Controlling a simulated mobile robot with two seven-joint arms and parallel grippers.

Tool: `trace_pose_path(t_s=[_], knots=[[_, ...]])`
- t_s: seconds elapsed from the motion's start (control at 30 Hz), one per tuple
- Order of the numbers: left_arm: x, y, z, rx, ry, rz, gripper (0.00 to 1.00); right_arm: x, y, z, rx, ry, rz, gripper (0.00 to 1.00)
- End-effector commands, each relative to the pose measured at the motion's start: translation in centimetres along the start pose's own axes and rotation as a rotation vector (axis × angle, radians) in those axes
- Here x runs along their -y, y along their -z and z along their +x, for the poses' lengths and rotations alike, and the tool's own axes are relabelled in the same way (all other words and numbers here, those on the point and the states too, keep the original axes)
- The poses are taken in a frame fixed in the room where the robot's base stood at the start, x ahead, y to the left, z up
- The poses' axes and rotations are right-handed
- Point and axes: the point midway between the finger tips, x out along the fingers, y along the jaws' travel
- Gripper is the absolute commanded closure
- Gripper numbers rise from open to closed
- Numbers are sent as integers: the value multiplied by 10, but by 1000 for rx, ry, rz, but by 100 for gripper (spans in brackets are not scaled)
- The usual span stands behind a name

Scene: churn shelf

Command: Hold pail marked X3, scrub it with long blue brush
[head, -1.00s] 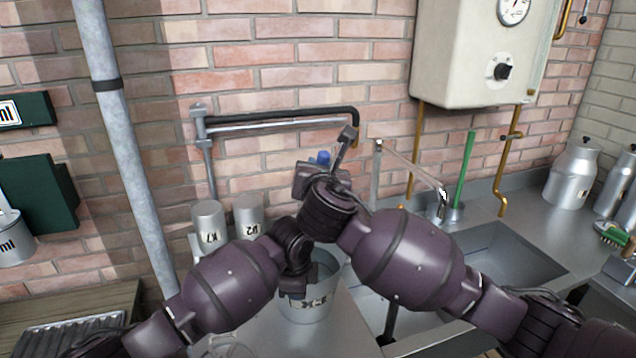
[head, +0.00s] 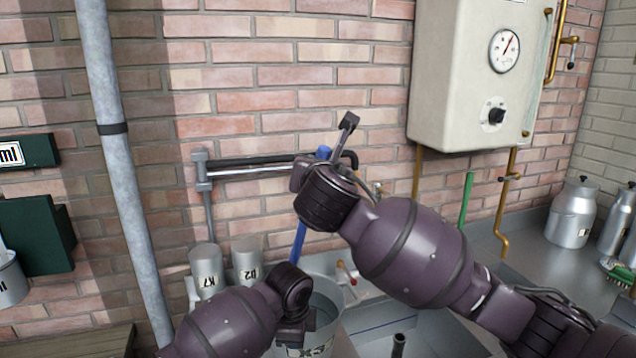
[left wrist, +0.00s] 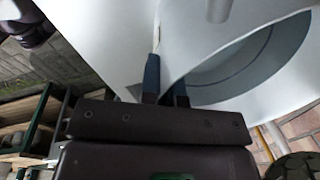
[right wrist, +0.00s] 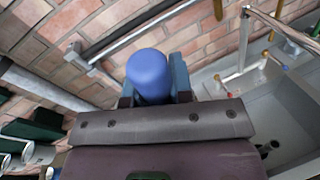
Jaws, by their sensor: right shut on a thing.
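The metal pail marked X3 (head: 322,338) stands upright at the bottom middle of the head view, its lower part cut off. My left gripper (head: 296,330) is at its rim; in the left wrist view its narrowly spaced fingers (left wrist: 166,88) sit on either side of the pail's wall (left wrist: 215,45). The long blue brush (head: 299,240) is steeply upright, and its lower end is hidden behind my left wrist. My right gripper (head: 322,168) is shut on the upper part of its handle, whose rounded blue end (right wrist: 149,72) shows between the fingers in the right wrist view.
Cans marked K7 (head: 206,270) and D2 (head: 247,262) stand left of the pail. A sink (head: 375,320) lies to its right. A wall pipe (head: 250,168) runs behind the brush. A green handle (head: 466,200) and milk cans (head: 573,212) stand farther right.

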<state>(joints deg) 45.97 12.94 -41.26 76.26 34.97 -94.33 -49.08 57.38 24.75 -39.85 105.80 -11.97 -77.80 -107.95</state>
Motion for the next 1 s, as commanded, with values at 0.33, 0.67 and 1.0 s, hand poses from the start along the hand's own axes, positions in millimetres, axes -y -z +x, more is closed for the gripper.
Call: trace_pose_path(t_s=[0.33,0.67,1.0], knots=[[4,1,-5,-3,12,0,100,-3,-10,-1,1,-1,-1,100],[2,0,-3,-1,6,0,67,-3,-10,-1,1,-1,0,100],[1,0,-10,-2,4,1,67,-3,-10,-1,1,-1,0,100]])
